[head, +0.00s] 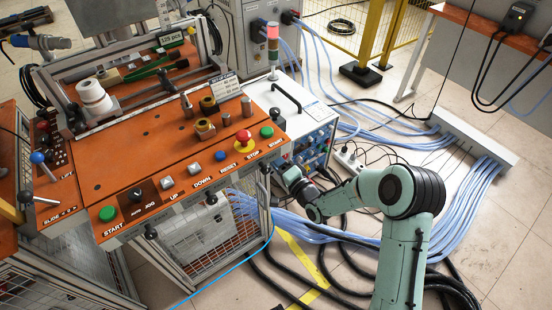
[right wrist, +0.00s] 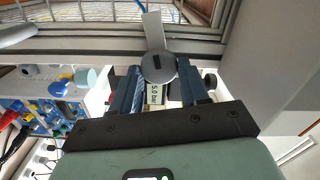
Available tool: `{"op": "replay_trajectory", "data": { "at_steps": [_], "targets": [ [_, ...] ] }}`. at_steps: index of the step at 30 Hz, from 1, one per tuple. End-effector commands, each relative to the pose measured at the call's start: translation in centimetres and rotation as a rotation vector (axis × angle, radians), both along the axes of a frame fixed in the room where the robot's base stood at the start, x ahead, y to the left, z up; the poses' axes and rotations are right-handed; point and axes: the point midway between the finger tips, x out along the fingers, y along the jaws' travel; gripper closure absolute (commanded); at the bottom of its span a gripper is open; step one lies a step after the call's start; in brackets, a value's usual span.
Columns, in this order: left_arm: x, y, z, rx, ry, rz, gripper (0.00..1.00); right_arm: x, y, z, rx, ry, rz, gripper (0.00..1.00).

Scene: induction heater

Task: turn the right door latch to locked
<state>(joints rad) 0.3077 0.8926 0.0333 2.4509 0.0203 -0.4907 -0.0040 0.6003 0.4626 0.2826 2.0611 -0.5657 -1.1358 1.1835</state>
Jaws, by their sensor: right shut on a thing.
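The right door latch (right wrist: 158,67) shows in the right wrist view as a round grey disc with a dark slot and a flat grey lever (right wrist: 153,30) pointing up in the picture. It sits on a grey frame bar. My right gripper (right wrist: 158,78) has its two blue-grey fingers on either side of the disc, shut on the latch. In the head view the right gripper (head: 279,172) is at the right front corner of the orange machine, below the button panel, and hides the latch there. My left gripper is not in view.
The orange bench (head: 140,150) carries a red stop button (head: 243,137) and several other buttons along its front. A power unit (head: 305,125) stands close behind my right gripper. Blue hoses (head: 465,205) and black cables cover the floor to the right.

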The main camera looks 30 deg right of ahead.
Motion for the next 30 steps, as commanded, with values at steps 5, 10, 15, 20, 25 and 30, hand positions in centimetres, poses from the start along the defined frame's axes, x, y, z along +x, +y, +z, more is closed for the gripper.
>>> {"op": "replay_trajectory", "data": {
  "at_steps": [5,10,15,20,25,30],
  "targets": [
    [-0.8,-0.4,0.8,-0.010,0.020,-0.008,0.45,-0.1,0.0,-0.1,0.115,0.012,0.000,0.86],
    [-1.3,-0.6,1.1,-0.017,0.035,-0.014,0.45,-0.1,0.0,-0.2,0.190,0.019,0.000,0.86],
    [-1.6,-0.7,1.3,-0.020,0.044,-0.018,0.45,-0.1,0.0,-0.2,0.231,0.021,0.000,0.86],
    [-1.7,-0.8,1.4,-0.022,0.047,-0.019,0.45,0.0,0.0,-0.2,0.246,0.022,0.000,0.86],
    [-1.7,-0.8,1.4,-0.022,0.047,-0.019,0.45,0.0,0.0,-0.2,0.248,0.023,0.000,0.86],
    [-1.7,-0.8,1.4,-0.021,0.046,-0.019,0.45,0.0,0.0,-0.2,0.248,0.023,0.000,0.86]
  ]
}}
